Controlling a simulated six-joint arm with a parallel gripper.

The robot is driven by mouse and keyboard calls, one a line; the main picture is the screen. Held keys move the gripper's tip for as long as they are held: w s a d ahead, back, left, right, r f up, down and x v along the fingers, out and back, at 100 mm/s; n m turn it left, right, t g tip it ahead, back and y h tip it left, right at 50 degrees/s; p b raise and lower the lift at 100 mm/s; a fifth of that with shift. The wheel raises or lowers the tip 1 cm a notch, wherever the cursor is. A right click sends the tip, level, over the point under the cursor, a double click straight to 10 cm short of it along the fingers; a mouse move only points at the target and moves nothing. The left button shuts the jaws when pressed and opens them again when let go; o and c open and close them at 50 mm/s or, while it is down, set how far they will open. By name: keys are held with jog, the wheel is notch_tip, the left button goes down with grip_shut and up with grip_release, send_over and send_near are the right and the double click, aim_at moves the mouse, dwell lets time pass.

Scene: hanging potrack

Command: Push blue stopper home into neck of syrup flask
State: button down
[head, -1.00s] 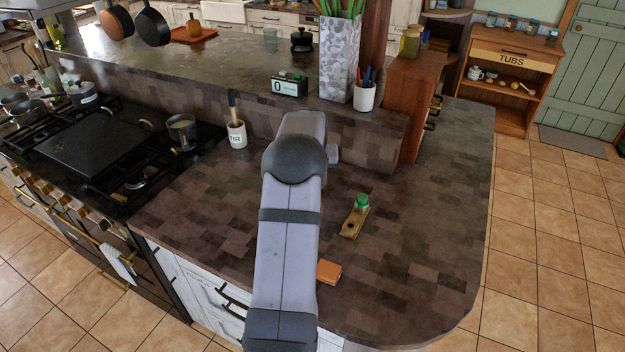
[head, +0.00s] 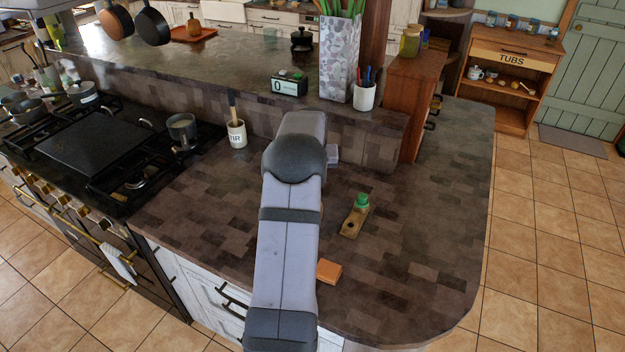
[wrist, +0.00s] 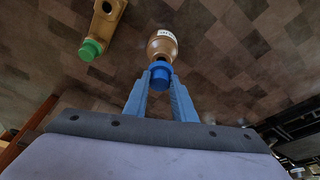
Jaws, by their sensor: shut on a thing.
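In the wrist view, the blue stopper (wrist: 160,75) sits between the fingertips of my gripper (wrist: 160,84), which is shut on it. The syrup flask (wrist: 162,47), amber-brown with a white label, is directly beyond the stopper. The stopper is in line with the flask's neck and meets it in the picture. How deep it sits in the neck cannot be told from this angle. In the head view, my arm hides the gripper, the stopper and the flask.
A wooden holder (head: 352,222) with a dark hole and a green stopper (head: 362,200) lies right of my arm; both show in the wrist view. An orange block (head: 329,271) is near the counter's front edge. A white utensil pot (head: 236,134) stands left. The counter's right side is clear.

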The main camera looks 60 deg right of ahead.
jog(key=shift+f+b, duration=0.95)
jog(key=shift+f, duration=0.7)
jog(key=c, duration=1.4)
grip_release()
jog(key=shift+r, duration=0.1)
jog(key=b+v, duration=0.3)
jog(key=v, duration=0.4)
jog(key=shift+s+a+r, duration=0.1)
